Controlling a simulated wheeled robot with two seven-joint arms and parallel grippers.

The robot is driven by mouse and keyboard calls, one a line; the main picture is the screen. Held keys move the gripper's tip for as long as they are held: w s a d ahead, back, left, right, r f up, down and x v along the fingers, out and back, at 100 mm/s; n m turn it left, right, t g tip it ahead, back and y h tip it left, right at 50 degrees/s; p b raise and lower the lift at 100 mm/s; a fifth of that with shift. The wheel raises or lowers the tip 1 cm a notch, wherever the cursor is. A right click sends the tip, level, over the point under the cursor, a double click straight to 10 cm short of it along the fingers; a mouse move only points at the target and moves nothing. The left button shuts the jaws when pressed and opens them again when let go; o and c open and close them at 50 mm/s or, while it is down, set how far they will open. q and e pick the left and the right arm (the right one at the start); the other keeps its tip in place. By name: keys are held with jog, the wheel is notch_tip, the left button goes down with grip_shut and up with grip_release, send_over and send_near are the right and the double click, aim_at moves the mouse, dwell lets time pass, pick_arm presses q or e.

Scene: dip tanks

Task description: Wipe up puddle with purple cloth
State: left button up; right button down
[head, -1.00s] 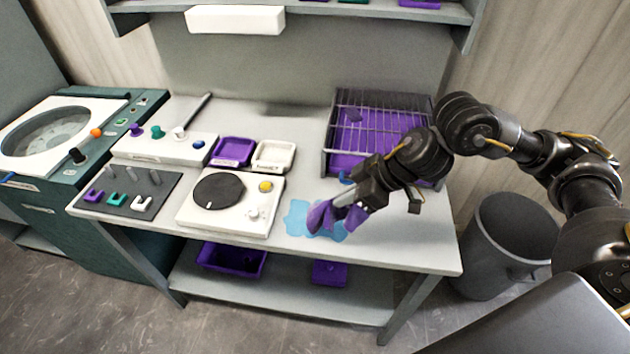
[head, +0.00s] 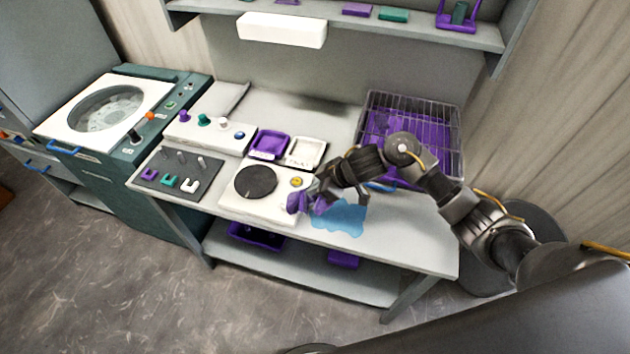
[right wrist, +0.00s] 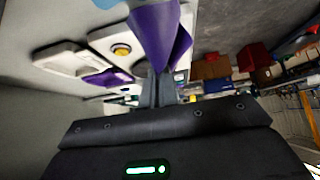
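A blue puddle (head: 340,218) lies on the grey bench top near its front edge, right of the white unit with the dark disc. My right gripper (head: 312,198) is shut on the purple cloth (head: 298,202), at the puddle's left edge beside the white unit. In the right wrist view the cloth (right wrist: 158,35) hangs bunched from the fingers (right wrist: 158,85). I cannot tell whether the cloth touches the bench. Part of the puddle may be hidden behind my arm. My left gripper is not in view.
The white unit (head: 235,205) with a dark disc and yellow knob stands left of the puddle. A wire rack over a purple tray (head: 440,110) stands behind. Purple (head: 270,143) and white (head: 307,152) small trays sit behind the unit. The bench's right front corner is clear.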

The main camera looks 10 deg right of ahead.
jog(key=b, duration=0.6)
send_over(307, 213)
jog(key=s+d, duration=0.1)
jog(key=d, duration=0.1)
jog(key=f, duration=0.9)
jog(key=shift+s+d, duration=0.1)
jog(key=shift+s, duration=0.1)
jog(key=c, duration=0.6)
grip_release()
jog(key=shift+f, duration=0.2)
jog(key=shift+f+b, duration=0.8)
jog(key=shift+f, duration=0.25)
jog(key=shift+r, duration=0.1)
grip_shut()
